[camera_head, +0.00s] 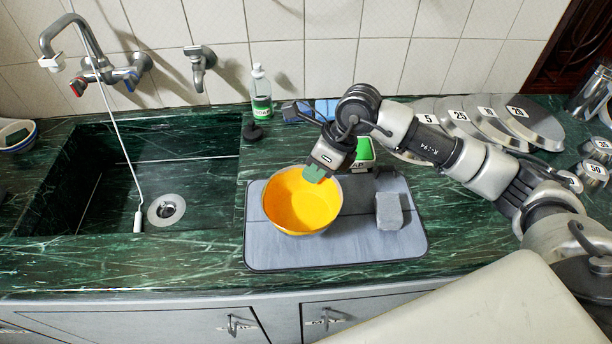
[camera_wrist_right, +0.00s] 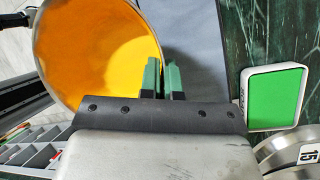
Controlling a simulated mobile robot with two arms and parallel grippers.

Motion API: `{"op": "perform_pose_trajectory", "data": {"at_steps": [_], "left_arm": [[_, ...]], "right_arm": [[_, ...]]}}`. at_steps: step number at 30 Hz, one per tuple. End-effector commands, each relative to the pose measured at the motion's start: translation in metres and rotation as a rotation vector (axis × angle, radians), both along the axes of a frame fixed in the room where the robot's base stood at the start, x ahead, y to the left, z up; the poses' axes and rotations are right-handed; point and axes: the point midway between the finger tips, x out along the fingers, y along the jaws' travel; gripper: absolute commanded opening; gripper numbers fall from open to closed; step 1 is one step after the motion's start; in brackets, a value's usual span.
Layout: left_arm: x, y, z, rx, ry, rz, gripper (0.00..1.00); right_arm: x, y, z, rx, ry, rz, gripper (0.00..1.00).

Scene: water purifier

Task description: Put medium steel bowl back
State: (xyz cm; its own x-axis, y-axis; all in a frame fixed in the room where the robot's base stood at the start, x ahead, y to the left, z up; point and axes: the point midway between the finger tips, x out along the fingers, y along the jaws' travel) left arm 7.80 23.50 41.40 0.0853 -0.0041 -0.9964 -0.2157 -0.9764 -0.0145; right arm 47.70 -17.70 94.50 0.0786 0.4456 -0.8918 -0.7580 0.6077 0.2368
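The medium steel bowl (camera_head: 301,203) has a yellow-orange inside and a steel outer wall. It is upright at the left of the grey mat (camera_head: 345,249); I cannot tell whether it touches the mat. My right gripper (camera_head: 315,174) is at its back right rim. In the right wrist view the green fingers (camera_wrist_right: 161,78) are close together, one inside and one outside the bowl's wall (camera_wrist_right: 95,45), so the gripper looks shut on the rim. My left gripper is not in view.
A grey block (camera_head: 389,211) lies on the mat. A green-topped container (camera_head: 364,153) stands behind it. Numbered lids (camera_head: 480,125) lean at the back right. The sink (camera_head: 140,190) is at left, with a hanging cord. A bottle (camera_head: 261,92) stands by the wall.

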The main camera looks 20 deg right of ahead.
Motion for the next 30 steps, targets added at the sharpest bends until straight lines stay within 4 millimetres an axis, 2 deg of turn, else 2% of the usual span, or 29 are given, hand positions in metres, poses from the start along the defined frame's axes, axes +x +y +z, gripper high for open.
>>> {"op": "perform_pose_trajectory", "data": {"at_steps": [3, 9, 13, 20, 29, 30], "left_arm": [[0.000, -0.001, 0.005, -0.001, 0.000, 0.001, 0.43], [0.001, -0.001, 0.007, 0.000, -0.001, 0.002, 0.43], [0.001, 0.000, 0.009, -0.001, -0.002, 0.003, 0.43], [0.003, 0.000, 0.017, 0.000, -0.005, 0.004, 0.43], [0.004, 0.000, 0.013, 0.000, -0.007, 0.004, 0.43], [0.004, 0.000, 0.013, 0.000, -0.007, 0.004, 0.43]], "right_arm": [[0.022, 0.000, -0.011, 0.002, 0.001, -0.002, 0.00], [0.038, 0.000, -0.022, 0.001, -0.001, 0.002, 0.00], [0.038, 0.000, -0.031, 0.001, 0.002, 0.002, 0.00], [0.038, 0.000, -0.061, 0.001, 0.001, 0.002, 0.00], [0.038, -0.001, -0.065, 0.001, -0.002, 0.002, 0.00], [0.038, -0.001, -0.065, 0.000, -0.001, 0.003, 0.06]]}}
